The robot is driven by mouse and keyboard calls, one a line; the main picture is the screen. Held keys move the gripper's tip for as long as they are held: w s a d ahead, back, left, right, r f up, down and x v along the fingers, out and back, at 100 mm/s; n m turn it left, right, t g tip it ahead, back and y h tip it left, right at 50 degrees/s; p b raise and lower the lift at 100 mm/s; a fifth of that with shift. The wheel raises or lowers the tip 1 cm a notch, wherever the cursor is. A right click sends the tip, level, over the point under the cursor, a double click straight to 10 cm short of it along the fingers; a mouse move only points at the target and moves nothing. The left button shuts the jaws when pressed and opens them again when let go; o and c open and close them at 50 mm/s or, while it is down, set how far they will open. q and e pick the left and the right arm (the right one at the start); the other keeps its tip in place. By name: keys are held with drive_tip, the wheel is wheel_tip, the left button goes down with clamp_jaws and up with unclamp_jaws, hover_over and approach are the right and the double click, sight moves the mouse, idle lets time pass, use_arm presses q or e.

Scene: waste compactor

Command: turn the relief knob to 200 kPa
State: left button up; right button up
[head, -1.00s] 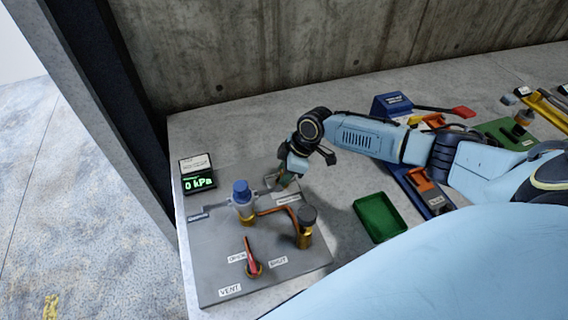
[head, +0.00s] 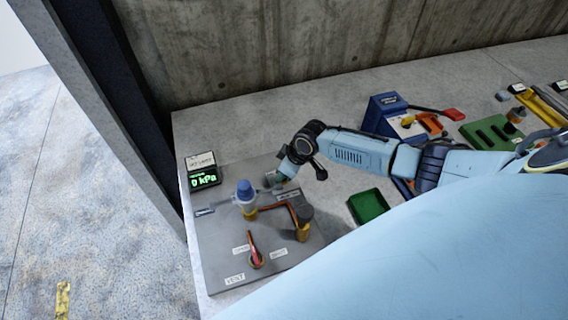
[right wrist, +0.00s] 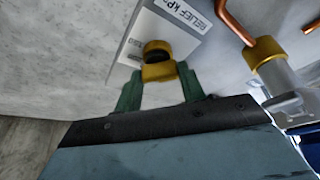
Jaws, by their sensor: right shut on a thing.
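The relief knob (right wrist: 158,70), a brass piece with a dark round part, shows in the right wrist view beside a white label (right wrist: 172,25) reading RELIEF KPA. My right gripper (right wrist: 160,80) has its green fingers on both sides of the brass and is shut on it. In the head view my right gripper (head: 277,181) is at the back right of the grey panel (head: 220,262) and hides the knob; its scale cannot be read. The display (head: 204,180) reads 0 kPa. My left gripper is not in view.
A green tray (head: 368,207) and a blue device (head: 388,112) lie to the right. A concrete wall (head: 300,50) is behind.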

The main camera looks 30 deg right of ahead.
drive_tip(key=o, duration=1)
drive_tip(key=v, duration=1.3)
drive_tip(key=shift+s+d+r, duration=0.1)
drive_tip(key=shift+d+r, duration=0.05)
drive_tip(key=shift+d, duration=0.05)
drive_tip(key=shift+s, duration=0.1)
